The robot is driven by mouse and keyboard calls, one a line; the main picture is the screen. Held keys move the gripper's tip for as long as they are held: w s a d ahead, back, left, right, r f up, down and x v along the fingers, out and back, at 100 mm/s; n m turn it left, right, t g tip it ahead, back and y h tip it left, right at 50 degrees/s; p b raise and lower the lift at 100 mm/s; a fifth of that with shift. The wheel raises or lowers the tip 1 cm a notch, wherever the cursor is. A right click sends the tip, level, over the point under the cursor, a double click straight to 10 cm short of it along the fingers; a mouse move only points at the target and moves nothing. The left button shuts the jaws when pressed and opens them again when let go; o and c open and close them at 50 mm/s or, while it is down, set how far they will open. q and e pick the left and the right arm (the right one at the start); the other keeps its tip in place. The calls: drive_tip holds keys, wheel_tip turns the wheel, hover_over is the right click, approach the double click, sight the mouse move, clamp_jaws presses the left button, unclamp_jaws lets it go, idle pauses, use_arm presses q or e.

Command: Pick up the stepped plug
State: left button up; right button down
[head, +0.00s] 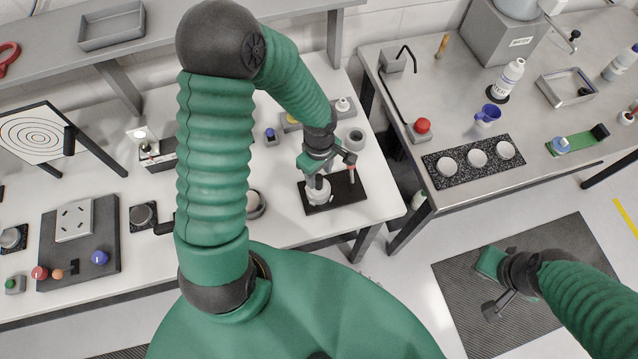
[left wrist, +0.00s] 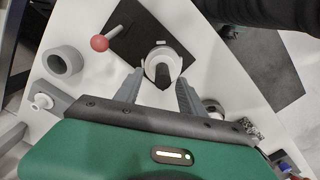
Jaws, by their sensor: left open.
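A white round piece with a stepped outline, which looks like the stepped plug (left wrist: 163,60), sits on a black plate (left wrist: 125,35). In the head view the plug (head: 318,191) is on the left part of the black plate (head: 347,195), partly hidden by my gripper. My left gripper (head: 318,174) is above it, pointing down. In the left wrist view the left gripper (left wrist: 160,84) is open, with one finger on each side of the plug's near edge; I cannot tell whether they touch it. My right gripper (head: 492,293) is far off at lower right, over a dark floor mat, its jaws unclear.
A red-tipped stick (left wrist: 99,43) stands on the plate beside the plug; it also shows in the head view (head: 350,172). A grey ring (left wrist: 65,62) and a small white stepped piece (left wrist: 42,102) stand nearby. A second bench (head: 500,190) lies across a gap to the right.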

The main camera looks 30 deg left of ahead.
sight(319, 185)
use_arm(q)
drive_tip(key=f, duration=0.4)
drive_tip(key=shift+s+p, duration=0.25)
drive_tip(key=shift+p, duration=0.05)
drive_tip(key=shift+w+f, duration=0.15)
drive_tip(key=shift+f, duration=0.1)
clamp_jaws()
drive_tip(key=shift+r, duration=0.15)
